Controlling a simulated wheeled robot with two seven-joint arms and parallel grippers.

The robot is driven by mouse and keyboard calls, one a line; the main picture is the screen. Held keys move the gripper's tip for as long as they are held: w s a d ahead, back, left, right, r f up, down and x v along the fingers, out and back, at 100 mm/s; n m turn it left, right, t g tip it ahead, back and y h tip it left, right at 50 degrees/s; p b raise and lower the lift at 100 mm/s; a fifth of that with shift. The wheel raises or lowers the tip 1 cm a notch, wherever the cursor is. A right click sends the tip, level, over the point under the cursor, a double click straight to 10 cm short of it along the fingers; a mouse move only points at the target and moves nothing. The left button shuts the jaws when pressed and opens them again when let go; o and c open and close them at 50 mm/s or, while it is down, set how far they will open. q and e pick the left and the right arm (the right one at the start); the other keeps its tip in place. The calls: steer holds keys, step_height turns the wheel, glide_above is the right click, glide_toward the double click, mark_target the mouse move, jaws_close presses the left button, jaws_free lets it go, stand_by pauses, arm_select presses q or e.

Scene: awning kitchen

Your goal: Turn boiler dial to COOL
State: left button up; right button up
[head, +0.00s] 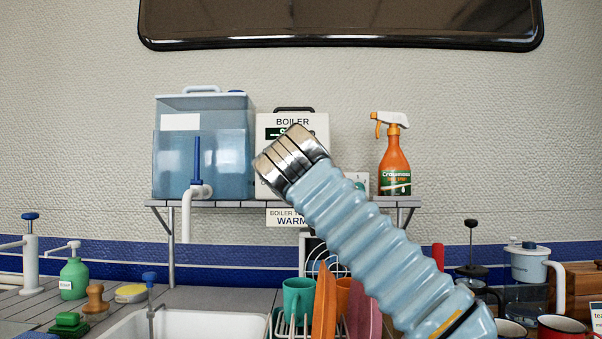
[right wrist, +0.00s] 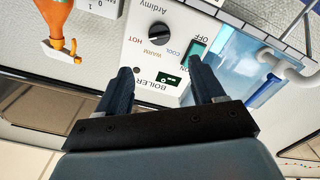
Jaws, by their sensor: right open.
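The boiler (head: 312,122) is a white box on the wall shelf in the head view, its lower front hidden by my right arm. In the right wrist view it appears upside down, with a black round dial (right wrist: 160,17), HOT, WARM and COOL labels, a green switch (right wrist: 195,50) and a small display (right wrist: 172,77). A light mark shows on the dial; I cannot tell which label it points to. A sign (head: 287,221) reading WARM hangs below the shelf. My right gripper (right wrist: 161,66) is open and empty, facing the boiler front, its fingers apart from the dial. My left gripper is not in view.
A blue water tank (head: 225,150) stands left of the boiler and an orange spray bottle (head: 394,160) stands right, both on the shelf (head: 232,203). Below are a sink (head: 180,325) and a rack with coloured dishes (head: 298,298).

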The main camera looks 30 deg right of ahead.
steer(key=p+x, duration=0.4)
steer(key=x, duration=0.8)
steer(key=shift+p, duration=0.35)
steer(key=shift+c, duration=0.5)
steer(key=c, duration=1)
